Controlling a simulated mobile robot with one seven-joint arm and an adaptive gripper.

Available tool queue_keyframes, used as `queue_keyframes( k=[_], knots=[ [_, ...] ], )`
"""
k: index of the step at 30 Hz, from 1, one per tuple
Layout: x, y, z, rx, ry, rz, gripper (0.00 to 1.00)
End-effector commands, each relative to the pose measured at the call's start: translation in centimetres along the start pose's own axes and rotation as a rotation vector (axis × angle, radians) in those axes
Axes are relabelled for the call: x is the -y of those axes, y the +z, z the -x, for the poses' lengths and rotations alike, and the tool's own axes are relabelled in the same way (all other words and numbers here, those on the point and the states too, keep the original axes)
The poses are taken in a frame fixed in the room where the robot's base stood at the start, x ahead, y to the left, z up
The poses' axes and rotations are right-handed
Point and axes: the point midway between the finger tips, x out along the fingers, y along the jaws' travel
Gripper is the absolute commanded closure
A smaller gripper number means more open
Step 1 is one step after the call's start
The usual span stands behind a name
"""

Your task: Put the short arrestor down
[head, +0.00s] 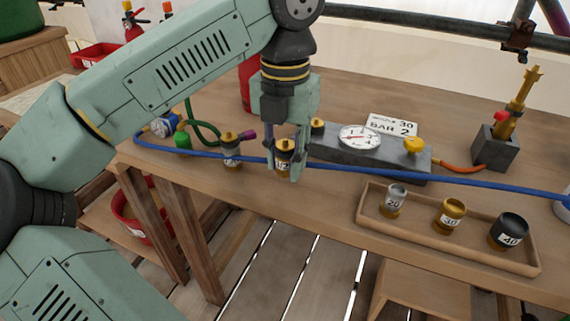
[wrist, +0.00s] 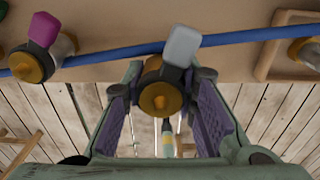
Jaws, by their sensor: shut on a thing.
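My gripper (head: 287,172) points down at the front edge of the wooden bench. It is shut on a short brass-capped arrestor (head: 284,146), which has a dark body and a label I cannot read fully. In the wrist view the held arrestor (wrist: 162,88) sits between the purple-padded fingers, its round brass cap facing the camera and a grey tab (wrist: 182,46) sticking out. I cannot tell whether its base touches the bench. A similar arrestor with a purple tab (head: 231,148) stands to the left; it also shows in the wrist view (wrist: 38,62).
A blue hose (head: 400,174) runs across the bench close by the held arrestor. A wooden tray (head: 450,249) at right holds three numbered cylinders. A grey gauge block (head: 340,150) with a dial stands behind. A brass fitting on a grey block (head: 495,150) stands far right.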

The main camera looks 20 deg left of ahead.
Motion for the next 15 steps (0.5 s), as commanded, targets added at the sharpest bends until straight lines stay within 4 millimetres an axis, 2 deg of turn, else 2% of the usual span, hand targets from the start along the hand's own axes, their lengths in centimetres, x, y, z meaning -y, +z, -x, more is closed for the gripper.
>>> queue_keyframes(
  k=[4,10,15],
  knots=[
    [-0.6,1.2,0.0,-0.001,-0.001,0.0,1.0],
    [-0.5,1.1,-3.3,-0.001,-0.001,-0.001,1.0],
    [-0.6,1.2,-3.7,0.0,0.001,0.0,1.0]
  ],
)
